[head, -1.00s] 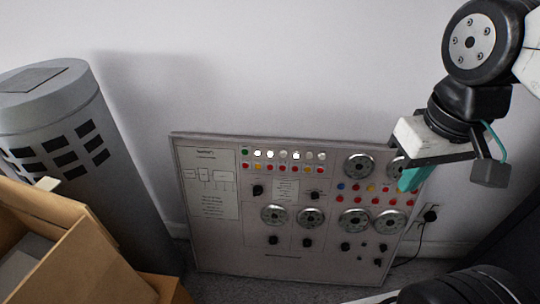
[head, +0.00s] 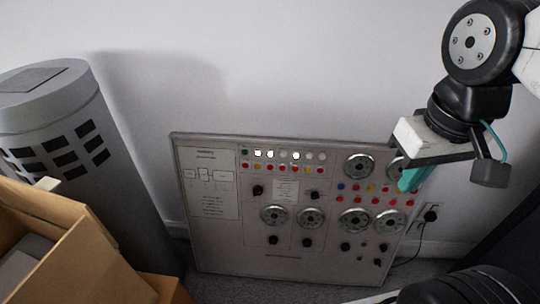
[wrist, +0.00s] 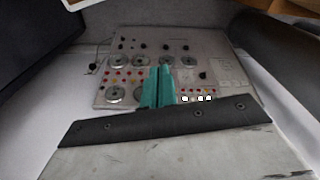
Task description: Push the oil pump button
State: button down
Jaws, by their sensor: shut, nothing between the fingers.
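The control panel (head: 212,252) leans against the wall, with round dials, black knobs and rows of small coloured buttons and white lamps. Red, yellow and blue buttons (head: 371,188) sit in rows on its right half. I cannot read which one is the oil pump button. My gripper (head: 408,180) has teal fingers, shut and empty, in front of the panel's upper right part, overlapping a dial there in the head view. In the wrist view the panel (wrist: 222,50) appears upside down, and the teal fingers (wrist: 158,86) cover part of its button rows.
A grey cylinder (head: 112,165) with dark slots stands left of the panel. An open cardboard box (head: 95,250) is at the lower left. A wall socket with a black cable (head: 430,215) is right of the panel. The wall above the panel is bare.

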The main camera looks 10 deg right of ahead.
aim_at(270, 154)
jog(key=w+a+f+n+t, duration=0.1)
jog(key=w+a+f+n, duration=0.15)
jog(key=w+f, duration=0.75)
jog(key=w+a+f+n+t+y, duration=0.1)
jog(key=w+a+f+n, duration=0.15)
jog(key=w+f, duration=0.75)
jog(key=w+a+f+n, duration=0.25)
jog(key=w+f, duration=0.25)
jog(key=f, duration=1.1)
jog(key=w+a+f+n+t+y, duration=0.4)
jog(key=a+t, duration=0.1)
jog(key=w+a+r+n+t+y, duration=0.1)
jog(key=w+r+t, duration=0.1)
jog(key=r, duration=0.2)
jog(key=w+a+r+n+t+y, duration=0.2)
jog(key=r, duration=0.3)
jog(key=shift+w+a+t, duration=0.25)
jog(key=shift+t, duration=0.15)
jog(key=shift+w, duration=0.1)
jog(key=w+d+f, duration=0.1)
jog(key=w+d, duration=0.1)
jog(key=w, duration=0.6)
jog(key=shift+f, duration=0.3)
